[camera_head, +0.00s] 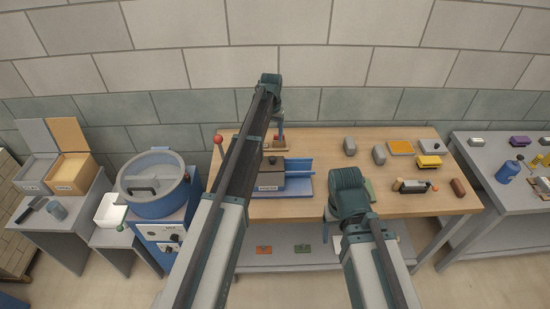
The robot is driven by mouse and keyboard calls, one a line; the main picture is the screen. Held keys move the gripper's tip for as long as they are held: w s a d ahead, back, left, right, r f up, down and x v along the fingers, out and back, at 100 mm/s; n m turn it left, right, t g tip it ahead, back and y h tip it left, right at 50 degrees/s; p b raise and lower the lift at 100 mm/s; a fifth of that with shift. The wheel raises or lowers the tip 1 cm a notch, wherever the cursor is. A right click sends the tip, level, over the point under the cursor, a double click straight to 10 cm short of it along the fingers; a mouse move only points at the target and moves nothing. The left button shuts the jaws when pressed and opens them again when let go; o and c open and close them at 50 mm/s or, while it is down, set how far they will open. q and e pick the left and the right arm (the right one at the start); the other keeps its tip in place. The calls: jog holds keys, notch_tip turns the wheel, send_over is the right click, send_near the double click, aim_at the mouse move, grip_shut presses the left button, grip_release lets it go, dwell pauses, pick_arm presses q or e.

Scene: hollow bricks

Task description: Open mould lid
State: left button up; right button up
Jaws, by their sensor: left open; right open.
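The mould (298,184) stands on the wooden workbench, left of its middle. It has a blue base and blue upright sides, with a dark grey block-like lid carrying a dark knob (271,160) on top. A pale label shows on its front. My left arm crosses in front and hides the mould's left part. My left gripper (279,128) is beyond the mould, small and partly hidden, near a small wooden-based stand. My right gripper (333,222) is low at the bench's front edge, right of the mould, mostly hidden by its own wrist. Both are apart from the lid.
Grey rounded pieces (379,154), an orange tray (401,148) and a yellow item (429,162) lie on the bench's right. A red-knobbed lever (218,139) rises at its left end. A blue mixer (157,203) stands left; a grey table (490,172) stands right.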

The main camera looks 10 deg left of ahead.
aim_at(272, 158)
pick_arm(q)
notch_tip(272, 158, down, 14)
jog(key=b, duration=1.3)
jog(key=shift+r, duration=0.25)
grip_shut()
dwell(0.5)
